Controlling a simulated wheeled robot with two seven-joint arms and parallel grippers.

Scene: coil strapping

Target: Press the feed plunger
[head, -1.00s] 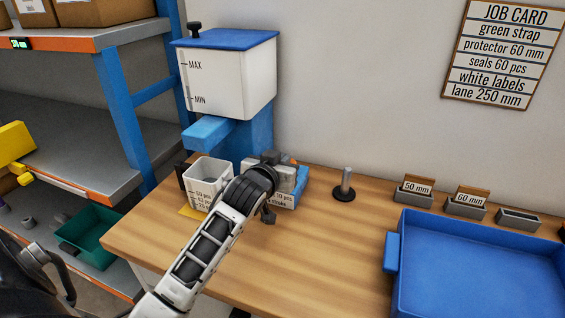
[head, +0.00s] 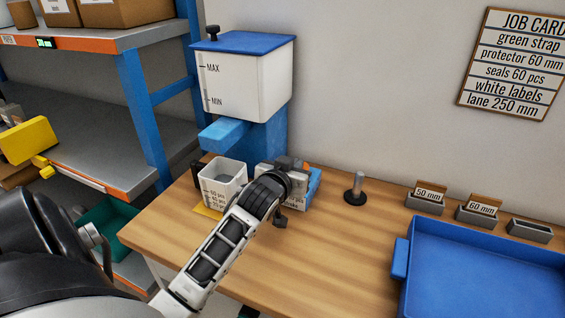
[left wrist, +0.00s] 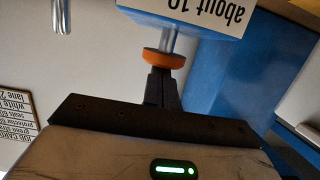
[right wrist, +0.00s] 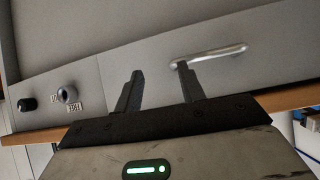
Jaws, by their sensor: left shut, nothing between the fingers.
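The feed plunger shows in the left wrist view as an orange knob (left wrist: 163,60) on a metal rod, beside a white label reading "about 10". In the head view only a bit of the orange knob (head: 306,167) shows past my left gripper (head: 298,164). That gripper's fingers (left wrist: 160,76) are shut and empty, with their tips right at the knob; I cannot tell whether they press on it. The plunger belongs to the blue dispenser (head: 265,140) with a white hopper (head: 245,85). My right gripper (right wrist: 160,78) is open and empty, outside the head view.
A white graduated cup (head: 222,180) stands beside the dispenser on the wooden table (head: 300,245). A metal post (head: 357,184), label holders (head: 428,196) and a blue tray (head: 480,262) stand to the right. A grey panel with a handle (right wrist: 215,54) faces my right gripper.

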